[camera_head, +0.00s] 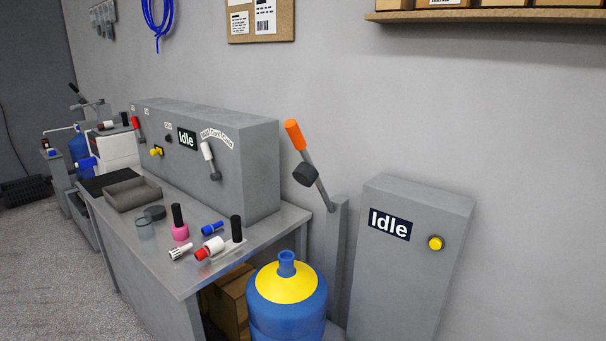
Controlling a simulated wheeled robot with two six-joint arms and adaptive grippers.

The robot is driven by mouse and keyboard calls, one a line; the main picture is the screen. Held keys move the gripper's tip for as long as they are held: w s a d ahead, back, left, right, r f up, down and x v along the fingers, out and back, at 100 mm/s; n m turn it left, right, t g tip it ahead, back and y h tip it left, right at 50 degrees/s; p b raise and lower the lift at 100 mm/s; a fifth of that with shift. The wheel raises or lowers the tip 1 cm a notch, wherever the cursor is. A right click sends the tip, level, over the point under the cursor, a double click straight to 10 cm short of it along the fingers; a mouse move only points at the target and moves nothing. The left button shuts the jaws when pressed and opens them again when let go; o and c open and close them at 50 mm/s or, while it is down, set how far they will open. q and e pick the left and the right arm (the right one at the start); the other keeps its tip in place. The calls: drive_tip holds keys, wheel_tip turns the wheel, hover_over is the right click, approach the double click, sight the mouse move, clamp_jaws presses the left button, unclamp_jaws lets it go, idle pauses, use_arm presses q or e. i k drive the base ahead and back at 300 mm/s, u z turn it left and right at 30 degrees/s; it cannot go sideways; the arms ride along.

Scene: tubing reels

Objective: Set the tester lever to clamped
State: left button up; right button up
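Several levers show, and I cannot tell which one is the tester lever. A lever with an orange grip (295,135) and a black knob leans up and left from a grey post. A lever with a white grip (207,151) stands nearly upright on the front of a long grey cabinet (250,155), below a curved label too small to read surely. A lever with a red grip (135,123) is at the cabinet's left. The cabinet's display (187,138) reads "Idle". Neither of my grippers is in view.
A separate grey box (405,270) at right has an "Idle" display and a yellow button (436,243). A blue jug with a yellow top (287,283) stands before the post. Small bottles, a clear cup and a grey tray (132,193) occupy the bench. Floor at left is clear.

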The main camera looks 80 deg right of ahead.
sight(306, 173)
drive_tip(key=k, duration=1.2)
drive_tip(key=z, duration=2.15)
